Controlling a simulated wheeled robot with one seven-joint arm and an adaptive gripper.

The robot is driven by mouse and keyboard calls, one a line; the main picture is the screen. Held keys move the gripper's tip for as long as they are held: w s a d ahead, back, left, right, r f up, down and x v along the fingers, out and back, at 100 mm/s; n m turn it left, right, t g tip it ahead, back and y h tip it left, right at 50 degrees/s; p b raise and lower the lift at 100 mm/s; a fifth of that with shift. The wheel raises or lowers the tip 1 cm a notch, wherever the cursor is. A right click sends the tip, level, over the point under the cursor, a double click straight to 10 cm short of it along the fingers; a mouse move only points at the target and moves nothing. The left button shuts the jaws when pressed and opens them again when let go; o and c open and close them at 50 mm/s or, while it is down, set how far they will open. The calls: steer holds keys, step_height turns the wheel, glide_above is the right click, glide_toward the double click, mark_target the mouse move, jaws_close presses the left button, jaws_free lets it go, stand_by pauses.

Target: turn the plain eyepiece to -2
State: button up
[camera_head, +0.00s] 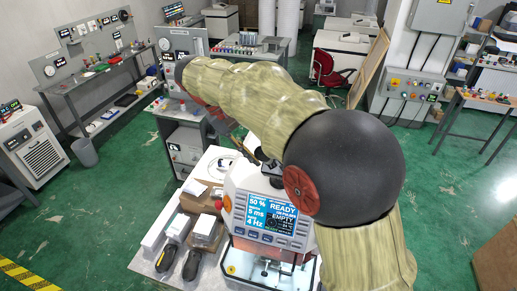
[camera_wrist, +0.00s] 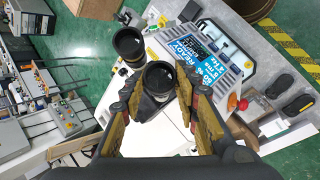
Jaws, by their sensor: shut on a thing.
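Two black eyepieces stand side by side on the white machine (camera_head: 268,218). In the wrist view, the nearer eyepiece (camera_wrist: 159,78) lies between the fingertips of my gripper (camera_wrist: 157,88), which is shut on it. The other eyepiece (camera_wrist: 128,44) is just beyond, up and left, and free of the fingers. I cannot tell which one is plain, and no dial marks are readable. The machine's blue screen (camera_head: 271,214) shows READY and EMPTY; it also appears tilted in the wrist view (camera_wrist: 188,46). In the head view my arm hides the gripper and most of the eyepieces.
Small boxes (camera_head: 207,232) and two dark handheld devices (camera_head: 192,264) lie left of the machine on its table. A red knob (camera_wrist: 243,104) sits at the machine's side. Workbenches (camera_head: 90,85) and cabinets line the room. Green floor is open around the table.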

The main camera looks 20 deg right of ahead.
steer(key=o, duration=0.9)
steer(key=shift+c, duration=0.2)
steer(key=v, duration=1.2)
steer(key=shift+w, duration=0.1)
